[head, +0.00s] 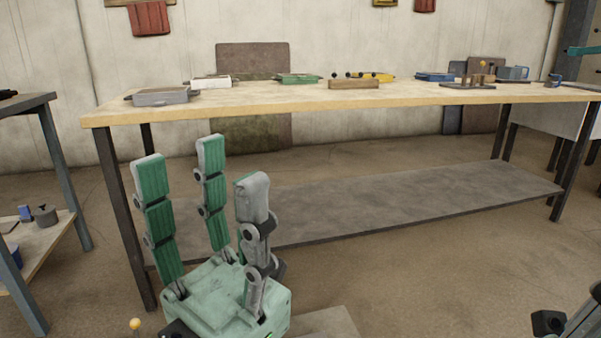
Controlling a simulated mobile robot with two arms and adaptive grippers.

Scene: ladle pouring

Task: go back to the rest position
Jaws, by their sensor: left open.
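My left gripper (212,180) stands at the lower left of the head view with its three green and grey fingers pointing up. It is open and nothing is between the fingers. No ladle can be made out clearly.
The bench carries a grey tray (162,97), a white box (211,82), a green tray (298,78), a wooden block with dark knobs (354,84) and a blue tray (434,77). A shelf unit (48,240) stands at left.

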